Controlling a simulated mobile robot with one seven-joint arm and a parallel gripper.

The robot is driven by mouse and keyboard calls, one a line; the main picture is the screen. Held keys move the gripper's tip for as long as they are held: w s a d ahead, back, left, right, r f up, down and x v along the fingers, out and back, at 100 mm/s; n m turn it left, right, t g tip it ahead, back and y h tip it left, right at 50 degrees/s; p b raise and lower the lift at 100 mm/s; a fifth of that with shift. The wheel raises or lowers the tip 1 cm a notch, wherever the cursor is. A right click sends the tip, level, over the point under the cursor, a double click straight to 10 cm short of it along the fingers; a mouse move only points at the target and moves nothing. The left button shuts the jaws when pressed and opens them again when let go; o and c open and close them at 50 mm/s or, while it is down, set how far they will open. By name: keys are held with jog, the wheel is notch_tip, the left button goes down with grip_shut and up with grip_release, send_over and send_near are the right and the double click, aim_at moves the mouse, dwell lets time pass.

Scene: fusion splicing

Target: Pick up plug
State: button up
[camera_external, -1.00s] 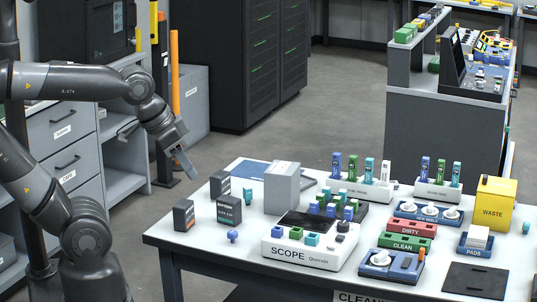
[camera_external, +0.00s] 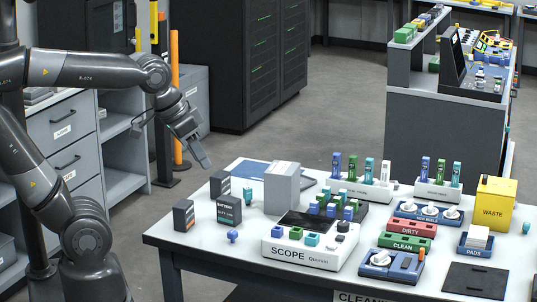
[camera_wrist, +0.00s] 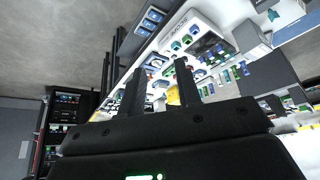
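A small blue plug (camera_external: 233,236) lies on the near left part of the white table, and a small teal plug (camera_external: 248,196) stands farther back beside the dark boxes. More small coloured plugs (camera_external: 296,233) sit in the white SCOPE unit (camera_external: 300,253). I cannot tell which plug the task means. My gripper (camera_external: 203,160) hangs in the air just past the table's left edge, apart from every plug. In the wrist view its two black fingers (camera_wrist: 160,68) are spread with nothing between them. The tilted tabletop shows beyond them.
Dark boxes (camera_external: 229,210) and a grey box (camera_external: 282,190) stand on the table's left side. DIRTY (camera_external: 408,229) and CLEAN (camera_external: 404,243) trays and a yellow WASTE bin (camera_external: 492,204) are at right. The table's near left corner is mostly bare.

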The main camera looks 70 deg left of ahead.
jog(key=w+a+r+n+g, duration=0.1)
jog(key=w+a+n, duration=0.3)
jog(key=w, duration=0.9)
jog(key=n+g+y, duration=0.1)
jog(key=n+g, duration=0.2)
jog(key=n, duration=0.1)
send_over(314, 202)
jog(key=d, duration=0.1)
notch_tip(314, 202, down, 19)
jog(key=f, duration=0.7)
jog(key=a+f, duration=0.1)
jog(key=f, duration=0.3)
jog(key=shift+w+f, duration=0.1)
jog(key=shift+f, duration=0.05)
grip_shut()
